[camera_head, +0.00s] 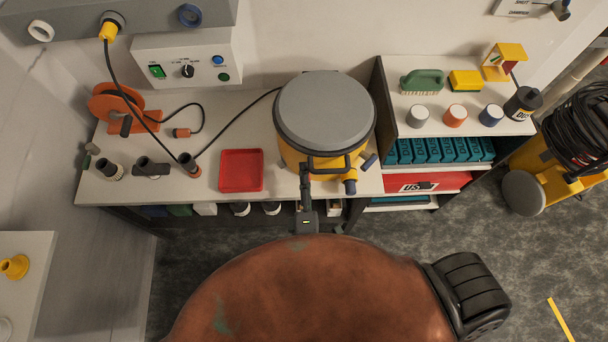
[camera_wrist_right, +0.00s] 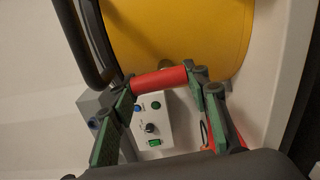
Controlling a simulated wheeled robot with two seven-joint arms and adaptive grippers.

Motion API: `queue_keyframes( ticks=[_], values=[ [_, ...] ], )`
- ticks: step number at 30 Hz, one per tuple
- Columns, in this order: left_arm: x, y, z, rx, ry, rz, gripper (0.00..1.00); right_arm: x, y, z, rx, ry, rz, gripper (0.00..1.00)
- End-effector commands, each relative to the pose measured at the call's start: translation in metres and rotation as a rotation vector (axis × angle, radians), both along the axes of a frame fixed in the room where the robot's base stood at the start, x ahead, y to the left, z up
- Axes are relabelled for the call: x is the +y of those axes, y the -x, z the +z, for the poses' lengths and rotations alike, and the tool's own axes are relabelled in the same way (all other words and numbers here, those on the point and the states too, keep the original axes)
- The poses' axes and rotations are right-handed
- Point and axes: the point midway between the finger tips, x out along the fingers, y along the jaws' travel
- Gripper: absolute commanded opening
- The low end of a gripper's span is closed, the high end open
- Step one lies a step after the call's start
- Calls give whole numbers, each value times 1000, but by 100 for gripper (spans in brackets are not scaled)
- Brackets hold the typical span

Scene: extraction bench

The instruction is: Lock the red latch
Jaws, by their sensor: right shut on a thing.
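The red latch (camera_wrist_right: 158,80) shows in the right wrist view as a short red bar in front of the yellow drum (camera_wrist_right: 190,35). My right gripper (camera_wrist_right: 163,86) is shut on it, one green-padded finger at each end. In the head view the yellow drum (camera_head: 293,157) stands on the bench under a round grey lid (camera_head: 325,112). My right gripper (camera_head: 306,188) is at the drum's front, below the dark handle (camera_head: 330,163); the latch is hidden there. My left gripper is not in view.
A red tray (camera_head: 241,170) lies left of the drum, with an orange cable reel (camera_head: 118,108) and several dark fittings further left. A shelf unit (camera_head: 384,95) stands close on the right. A control box (camera_head: 187,60) is on the wall behind.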

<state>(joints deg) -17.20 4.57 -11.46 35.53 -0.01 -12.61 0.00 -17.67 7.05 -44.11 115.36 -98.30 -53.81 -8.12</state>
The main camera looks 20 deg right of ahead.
Motion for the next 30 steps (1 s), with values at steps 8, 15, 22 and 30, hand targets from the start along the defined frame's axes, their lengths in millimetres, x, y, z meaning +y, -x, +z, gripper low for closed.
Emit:
queue_keyframes(
  ticks=[8,15,22,30],
  values=[
    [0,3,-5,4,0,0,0,0,1,-1,-21,-83,1,18],
    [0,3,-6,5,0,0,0,-1,1,0,-25,-99,1,19],
    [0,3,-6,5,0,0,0,-1,1,0,-25,-99,0,19],
    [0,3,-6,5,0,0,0,-1,0,0,-26,-97,0,59]
  ],
)
